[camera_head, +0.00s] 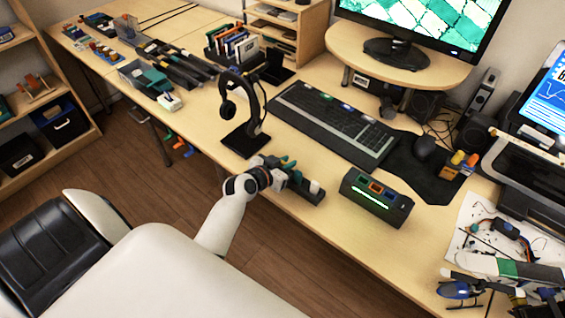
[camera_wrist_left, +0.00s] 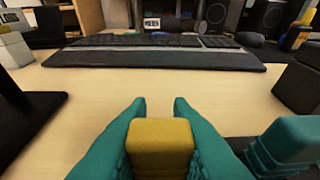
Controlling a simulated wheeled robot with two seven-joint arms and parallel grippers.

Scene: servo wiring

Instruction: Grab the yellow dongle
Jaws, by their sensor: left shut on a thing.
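My left gripper (camera_head: 287,165) is over the front part of the desk, between the headset stand and the black box with a green light strip. In the left wrist view its two teal fingers (camera_wrist_left: 160,112) are shut on the yellow dongle (camera_wrist_left: 160,143), one on each side. The dongle is a blunt yellow block. It cannot be made out in the head view. A dark strip (camera_head: 305,191) lies beside the gripper. In the left wrist view a teal block (camera_wrist_left: 292,138) stands right of the fingers. My right gripper is not in view.
The keyboard (camera_head: 335,125) lies beyond the gripper. The headset stand (camera_head: 243,138) is to its left, and the black box (camera_head: 375,203) with coloured slots to its right. A mouse (camera_head: 424,147) and printer (camera_head: 525,175) are farther right. Bare desk lies before the keyboard.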

